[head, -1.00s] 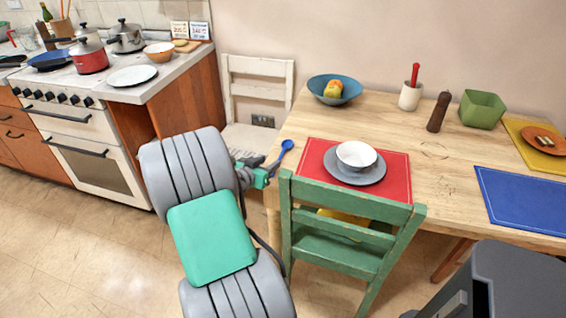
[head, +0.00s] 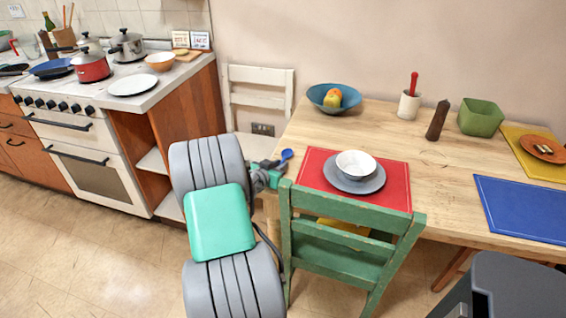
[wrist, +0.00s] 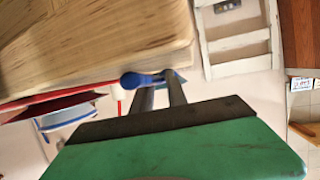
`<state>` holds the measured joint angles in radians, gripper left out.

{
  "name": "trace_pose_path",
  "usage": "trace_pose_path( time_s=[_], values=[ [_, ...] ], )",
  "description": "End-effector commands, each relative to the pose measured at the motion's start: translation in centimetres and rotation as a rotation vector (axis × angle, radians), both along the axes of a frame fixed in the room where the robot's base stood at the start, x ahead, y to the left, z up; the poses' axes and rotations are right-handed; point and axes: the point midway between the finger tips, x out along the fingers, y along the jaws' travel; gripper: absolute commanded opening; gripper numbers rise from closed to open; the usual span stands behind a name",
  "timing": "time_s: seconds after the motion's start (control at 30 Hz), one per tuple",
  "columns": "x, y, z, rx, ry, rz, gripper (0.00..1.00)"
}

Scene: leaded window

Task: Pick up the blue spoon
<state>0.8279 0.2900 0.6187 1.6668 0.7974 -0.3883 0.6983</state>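The blue spoon (head: 286,155) lies at the left end of the wooden table, beside the red placemat. In the wrist view the spoon (wrist: 142,80) is at the fingertips, its rounded bowl overlapping the left finger. My gripper (head: 272,171) is at the table's left edge, right by the spoon's handle. In the wrist view my gripper (wrist: 158,84) shows two dark fingers with a gap between them. It looks open. The handle is mostly hidden, and I cannot tell whether a finger touches it.
The red placemat (head: 312,170) holds a grey plate with a white bowl (head: 356,163). A green chair (head: 345,208) stands close on the right of my arm. A white chair (head: 260,78) stands behind. A blue fruit bowl (head: 318,97) is farther back on the wooden table (head: 420,165).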

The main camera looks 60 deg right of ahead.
Motion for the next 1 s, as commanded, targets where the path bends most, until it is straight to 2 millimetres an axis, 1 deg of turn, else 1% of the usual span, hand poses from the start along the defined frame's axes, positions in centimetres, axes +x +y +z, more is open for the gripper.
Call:
trace_pose_path(
  time_s=[0.03, 0.2, 0.77, 0.87, 0.97, 1.0],
  values=[
    [0.0, 0.0, 0.0, 0.0, 0.0, 0.0, 0.13],
    [0.0, 0.0, 0.0, 0.0, 0.0, 0.0, 0.0],
    [0.0, 0.0, 0.2, 0.0, -0.001, 0.0, 0.0],
    [0.0, -0.1, 1.6, -0.003, -0.003, 0.0, 0.0],
    [0.0, -0.1, 3.9, -0.004, -0.004, 0.0, 0.0],
    [0.0, 0.0, 4.9, -0.004, -0.005, -0.001, 0.0]
  ],
)
